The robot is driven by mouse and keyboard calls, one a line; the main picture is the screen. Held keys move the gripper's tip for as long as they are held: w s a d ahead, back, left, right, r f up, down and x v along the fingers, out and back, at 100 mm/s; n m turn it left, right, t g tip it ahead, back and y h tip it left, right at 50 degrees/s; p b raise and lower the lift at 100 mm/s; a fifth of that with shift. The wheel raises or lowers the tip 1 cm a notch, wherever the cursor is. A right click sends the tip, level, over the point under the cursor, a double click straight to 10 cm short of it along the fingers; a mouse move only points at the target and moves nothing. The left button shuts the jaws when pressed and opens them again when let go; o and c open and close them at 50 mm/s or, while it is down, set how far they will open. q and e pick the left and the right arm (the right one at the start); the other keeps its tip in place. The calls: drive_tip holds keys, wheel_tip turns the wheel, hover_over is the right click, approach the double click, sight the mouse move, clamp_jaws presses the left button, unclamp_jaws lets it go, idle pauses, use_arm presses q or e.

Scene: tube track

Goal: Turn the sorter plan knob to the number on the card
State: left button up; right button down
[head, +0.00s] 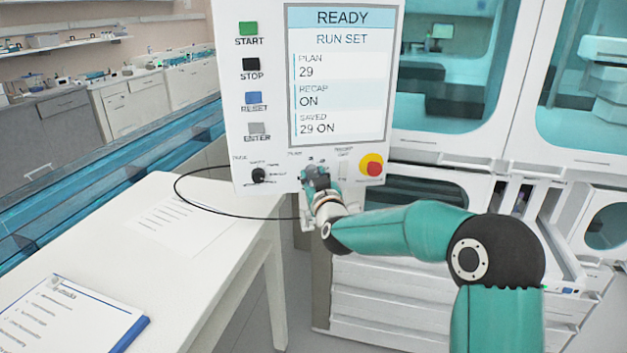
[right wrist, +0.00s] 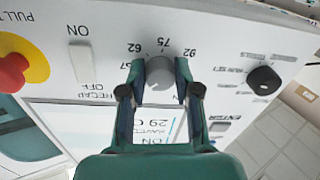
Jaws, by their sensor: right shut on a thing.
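The control panel (head: 238,130) stands upright in the head view, and its screen (head: 337,100) reads READY, PLAN 29, RECAP ON, SAVED 29 ON. My right gripper (head: 317,180) is at the panel's lower edge and covers the plan knob there. In the right wrist view the grey plan knob (right wrist: 160,74) sits between the two fingers of the right gripper (right wrist: 159,68), which are shut on it. Numbers including 62, 75 and 92 are printed around the knob. Its pointer cannot be made out. No number card can be read. My left gripper is out of view.
A black knob (head: 258,175) is left of my gripper; a recap switch (head: 343,169) and a red stop button (head: 371,165) are close on its right. A black cable (head: 205,212) loops over the table.

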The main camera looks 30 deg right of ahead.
drive_tip(key=m+b, duration=0.5)
drive_tip(key=m, duration=0.1)
drive_tip(key=m+h+b, duration=0.1)
drive_tip(key=m+b, duration=0.5)
drive_tip(key=m, duration=0.1)
drive_tip(key=m+b, duration=0.5)
drive_tip(key=m, duration=0.1)
drive_tip(key=shift+w+a+f, duration=0.15)
drive_tip(key=shift+a+f, duration=0.05)
drive_tip(key=shift+a, duration=0.05)
drive_tip(key=m+b, duration=0.1)
drive_tip(key=m, duration=0.3)
drive_tip(key=shift+h+b, duration=0.4)
drive_tip(key=m+b, duration=0.1)
drive_tip(key=m, duration=0.3)
drive_tip(key=shift+m, duration=0.4)
drive_tip(key=c, duration=0.8)
unclamp_jaws()
drive_tip(key=shift+r, duration=0.25)
